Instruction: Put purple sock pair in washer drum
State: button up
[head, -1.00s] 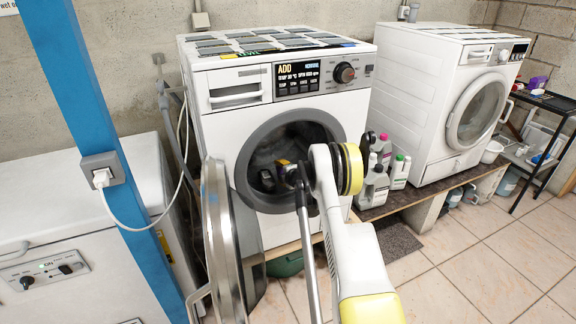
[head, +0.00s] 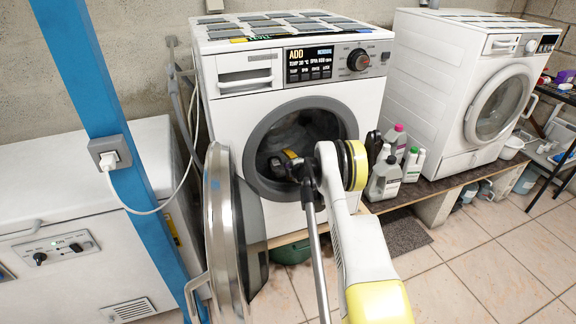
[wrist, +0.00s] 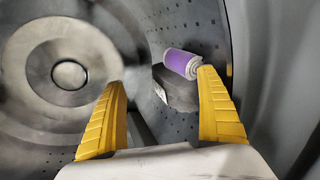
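The washer (head: 225,120) stands mid-view with its round door (head: 222,240) swung open to the left. My gripper (head: 290,160) reaches through the opening into the washer drum (head: 300,125). In the wrist view my gripper (wrist: 160,105) has its yellow fingers wide apart, with nothing between the tips. A rolled purple bundle with white ends, which looks like the purple sock pair (wrist: 180,62), lies inside the drum, beyond the right fingertip. It rests on or against a dark grey item (wrist: 178,92). The fingertip stands close to it; I cannot tell whether they touch.
Perforated drum walls and the round drum back (wrist: 70,75) surround my fingers. A second white machine (head: 440,90) with a shut door stands to the right. Bottles (head: 388,178) stand between the machines. A blue post (head: 95,100) and a white chest (head: 60,215) are at left.

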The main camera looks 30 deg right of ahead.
jog(key=o, duration=0.3)
jog(key=shift+o, duration=0.2)
jog(key=v, duration=0.4)
jog(key=shift+s+p, duration=0.1)
jog(key=shift+p, duration=0.25)
jog(key=shift+c, duration=0.4)
jog(key=shift+o, duration=0.4)
jog(key=shift+v, duration=1.5)
jog(key=shift+f, duration=0.1)
